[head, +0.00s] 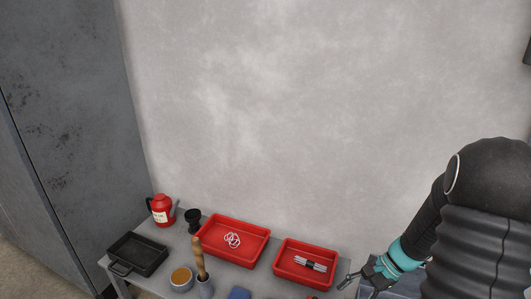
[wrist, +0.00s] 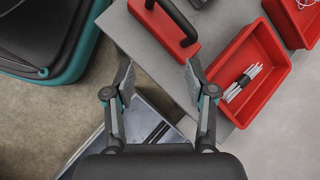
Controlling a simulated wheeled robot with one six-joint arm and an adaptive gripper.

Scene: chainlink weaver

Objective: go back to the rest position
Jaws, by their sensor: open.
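My gripper (wrist: 158,88) is open and empty in the wrist view. Its two fingers stand apart above the corner of the grey table (wrist: 205,18). In the head view my gripper (head: 352,281) is at the lower right, just right of the smaller red tray (head: 285,275). That tray holds a bundle of thin light rods with a dark band (head: 310,264). The rods also show in the wrist view (wrist: 242,83), right of my gripper and apart from it.
A larger red tray (head: 212,247) holds white rings (head: 232,240). A red canister (head: 160,210), black pan (head: 137,255), black cup (head: 193,221), bowl (head: 181,279) and wooden-handled tool (head: 199,258) stand left. A red block with a black handle (wrist: 165,25) lies near my gripper.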

